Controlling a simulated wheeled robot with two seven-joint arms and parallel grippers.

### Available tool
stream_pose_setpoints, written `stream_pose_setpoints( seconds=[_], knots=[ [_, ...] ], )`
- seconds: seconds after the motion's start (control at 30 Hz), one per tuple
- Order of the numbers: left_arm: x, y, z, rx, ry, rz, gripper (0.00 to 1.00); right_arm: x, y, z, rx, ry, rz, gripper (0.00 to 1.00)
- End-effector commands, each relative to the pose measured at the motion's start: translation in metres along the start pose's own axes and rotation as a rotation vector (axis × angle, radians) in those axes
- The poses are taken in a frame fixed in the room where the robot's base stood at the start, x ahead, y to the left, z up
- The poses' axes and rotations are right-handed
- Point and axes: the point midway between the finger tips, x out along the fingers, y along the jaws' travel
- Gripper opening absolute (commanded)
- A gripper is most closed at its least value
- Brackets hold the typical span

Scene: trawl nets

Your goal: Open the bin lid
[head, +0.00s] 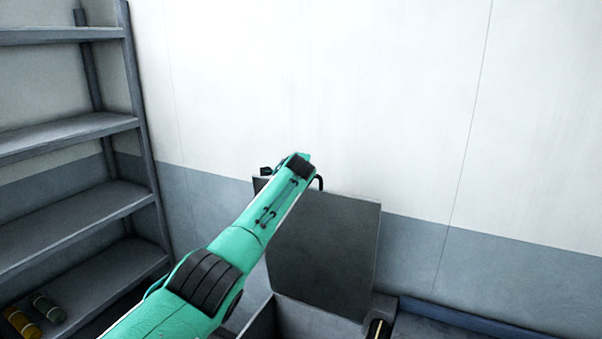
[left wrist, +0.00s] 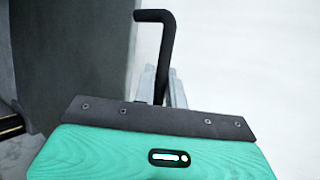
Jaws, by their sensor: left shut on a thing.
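The bin (head: 300,318) stands against the wall, and its dark grey lid (head: 325,250) is raised, standing steeply above the opening. Part of the lid also shows at the left of the left wrist view (left wrist: 85,50). A black bent handle (left wrist: 155,45) rises beside it in that view. My left gripper (left wrist: 163,85) is shut on the handle, with its grey fingers on either side of the rod. In the head view my left arm covers the fingers and part of the lid's left edge; a black end of the handle (head: 319,181) shows past it. My right gripper is out of view.
A grey metal shelf unit (head: 75,205) stands at the left, with a yellow cylinder (head: 20,322) and a green cylinder (head: 48,308) low on it. The wall is close behind the lid. A dark part with a gold stripe (head: 377,328) sits at the bin's right.

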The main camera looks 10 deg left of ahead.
Motion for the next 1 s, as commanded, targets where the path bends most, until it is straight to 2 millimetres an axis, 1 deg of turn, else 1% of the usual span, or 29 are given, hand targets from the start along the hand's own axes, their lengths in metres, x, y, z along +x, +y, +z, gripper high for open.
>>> stream_pose_setpoints(
  seconds=[0.03, 0.1, 0.27, 0.3, 0.37, 0.4, 0.7, 1.0],
  knots=[
    [0.002, 0.005, -0.001, -0.001, 0.001, 0.009, 0.0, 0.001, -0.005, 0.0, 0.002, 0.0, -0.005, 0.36],
    [0.002, 0.005, -0.001, -0.001, 0.001, 0.009, 0.0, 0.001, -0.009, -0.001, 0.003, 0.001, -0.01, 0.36],
    [0.002, 0.005, -0.002, -0.001, 0.002, 0.008, 0.0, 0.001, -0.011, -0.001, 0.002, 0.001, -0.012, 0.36],
    [0.002, 0.005, -0.002, -0.002, 0.002, 0.008, 0.18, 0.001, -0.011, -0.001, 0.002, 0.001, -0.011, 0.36],
    [0.002, 0.005, -0.002, -0.001, 0.002, 0.008, 0.3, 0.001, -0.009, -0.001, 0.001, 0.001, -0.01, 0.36],
    [0.002, 0.005, -0.001, -0.001, 0.002, 0.007, 0.34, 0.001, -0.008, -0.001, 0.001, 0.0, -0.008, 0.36],
    [0.001, 0.002, -0.001, -0.001, 0.001, 0.003, 0.34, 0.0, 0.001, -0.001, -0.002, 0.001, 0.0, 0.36],
    [-0.002, 0.002, -0.001, -0.001, 0.001, 0.001, 0.34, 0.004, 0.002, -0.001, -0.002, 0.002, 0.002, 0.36]
  ],
)
